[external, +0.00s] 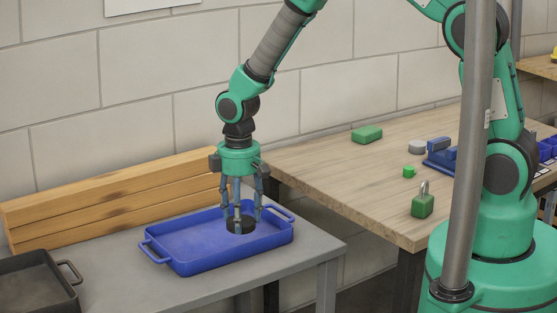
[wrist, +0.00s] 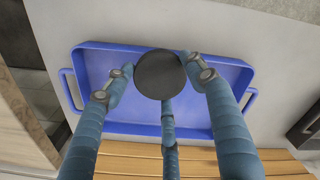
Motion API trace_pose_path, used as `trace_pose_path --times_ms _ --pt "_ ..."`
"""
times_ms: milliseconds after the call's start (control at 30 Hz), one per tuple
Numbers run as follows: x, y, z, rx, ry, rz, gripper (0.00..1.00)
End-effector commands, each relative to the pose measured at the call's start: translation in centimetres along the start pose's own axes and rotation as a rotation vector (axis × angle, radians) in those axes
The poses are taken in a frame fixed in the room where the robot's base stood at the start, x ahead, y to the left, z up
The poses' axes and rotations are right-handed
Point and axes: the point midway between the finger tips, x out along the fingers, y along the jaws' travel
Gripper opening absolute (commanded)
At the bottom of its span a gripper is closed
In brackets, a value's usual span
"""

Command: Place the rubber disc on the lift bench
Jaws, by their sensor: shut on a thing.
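The black rubber disc (external: 240,226) is held between the fingers of my gripper (external: 238,218). It also shows in the wrist view (wrist: 160,74), round and dark, with blue-grey fingers (wrist: 160,80) around it. The disc is over the blue tray (external: 178,264), near its right end; I cannot tell whether it touches the tray floor. The tray rim also shows in the wrist view (wrist: 80,75). The tray stands on the grey bench (external: 135,290); which surface is the lift bench is not marked.
A dark tray (external: 40,285) stands at the bench's left. Stacked wooden beams (external: 110,195) lie behind the blue tray. A wooden table (external: 330,185) at right holds a green block (external: 366,134), a grey disc (external: 417,147), a green cube (external: 409,171) and a green padlock (external: 423,205).

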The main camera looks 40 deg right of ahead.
Motion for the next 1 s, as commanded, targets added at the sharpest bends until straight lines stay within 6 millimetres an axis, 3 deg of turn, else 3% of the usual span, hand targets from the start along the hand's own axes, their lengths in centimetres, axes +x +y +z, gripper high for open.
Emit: trace_pose_path --times_ms 300,600,800,1000 --pt "1.1 -8.9 -4.8 -0.181 0.001 0.001 0.27" --pt "2.3 -17.3 -7.7 -0.339 0.0 0.001 0.27" --pt "2.7 -20.9 -8.6 -0.405 0.0 0.001 0.27" --pt "2.9 -22.3 -8.8 -0.43 0.0 0.001 0.27"
